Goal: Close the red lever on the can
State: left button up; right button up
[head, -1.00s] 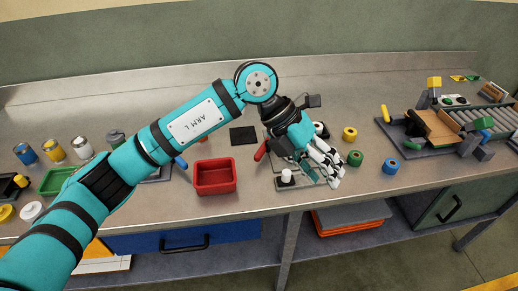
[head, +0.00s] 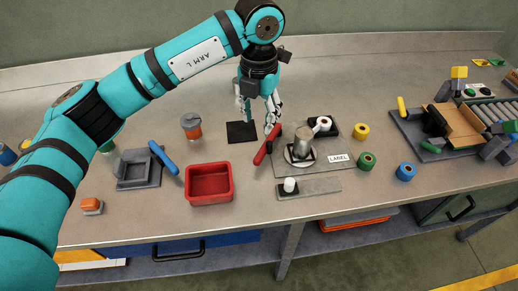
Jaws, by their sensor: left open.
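A grey metal can (head: 302,140) stands on a round white base on the grey fixture plate (head: 325,166). Nothing shows between the fingers. My right gripper is not in view.
A red bin (head: 231,184) stands left of the lever. A black square mat (head: 241,132) lies under the gripper. A white roll (head: 323,123) sits behind the can. Yellow (head: 361,130), green (head: 366,161) and blue (head: 405,171) rolls stand to the right. A blue-handled grey device (head: 138,170) is at the left.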

aim_at(259, 155)
pick_arm(q)
jog(key=f+p, duration=0.3)
jog(key=f, duration=1)
jog(key=shift+w+f, duration=0.1)
jog(key=shift+w, duration=0.1)
jog(key=shift+f, duration=0.5)
grip_shut()
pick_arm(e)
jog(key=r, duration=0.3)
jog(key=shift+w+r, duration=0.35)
